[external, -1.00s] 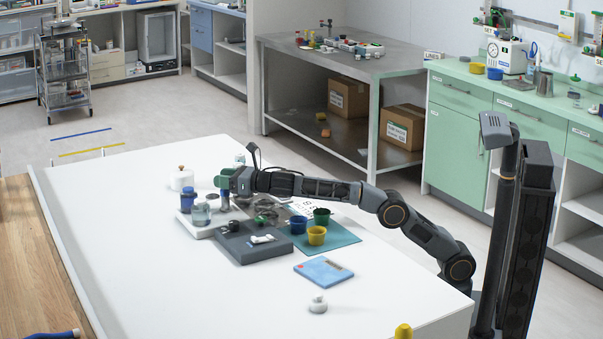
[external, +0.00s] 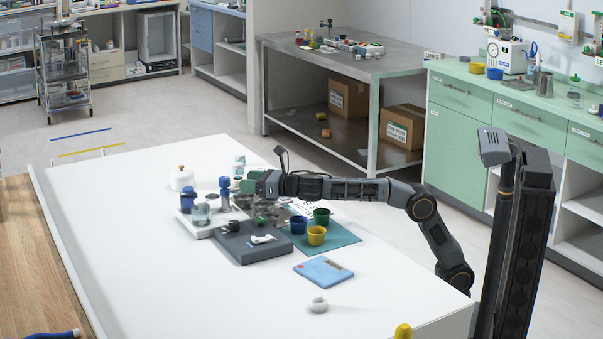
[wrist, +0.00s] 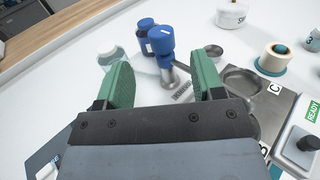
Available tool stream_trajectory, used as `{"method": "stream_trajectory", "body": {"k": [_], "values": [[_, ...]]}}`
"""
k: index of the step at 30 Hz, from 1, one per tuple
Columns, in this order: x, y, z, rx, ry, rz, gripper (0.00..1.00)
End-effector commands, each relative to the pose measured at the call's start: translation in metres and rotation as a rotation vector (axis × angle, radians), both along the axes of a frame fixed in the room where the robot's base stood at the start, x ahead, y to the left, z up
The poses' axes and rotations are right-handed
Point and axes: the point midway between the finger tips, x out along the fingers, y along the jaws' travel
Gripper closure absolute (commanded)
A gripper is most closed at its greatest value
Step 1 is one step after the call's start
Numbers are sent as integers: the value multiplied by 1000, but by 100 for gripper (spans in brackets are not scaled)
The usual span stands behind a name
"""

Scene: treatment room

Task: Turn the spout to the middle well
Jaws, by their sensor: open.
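A post with a blue cap (wrist: 160,40) and a metal stem stands ahead of my gripper in the wrist view; it also shows in the external view (external: 224,183). A metal plate (wrist: 262,105) with round wells and a "C" label lies at lower right, partly hidden by my gripper. Which well is the middle one I cannot tell. My gripper (wrist: 160,62) has its green fingers apart with nothing between them; in the external view it (external: 248,184) is right of the post.
A clear jar (external: 200,212) and a dark blue container (external: 188,197) stand near the post on a white tray (external: 200,232). Blue, yellow and green cups (external: 317,236) stand on a teal mat (external: 342,234). A white lidded pot (external: 181,180) is behind. The table's left side is clear.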

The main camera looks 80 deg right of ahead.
Motion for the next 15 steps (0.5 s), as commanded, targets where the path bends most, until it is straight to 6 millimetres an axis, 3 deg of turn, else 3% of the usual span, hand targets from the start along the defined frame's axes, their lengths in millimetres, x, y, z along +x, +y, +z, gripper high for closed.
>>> {"method": "stream_trajectory", "body": {"k": [6,15], "values": [[-35,0,0,0,-1,1,38],[-54,0,0,0,1,-1,38]]}}
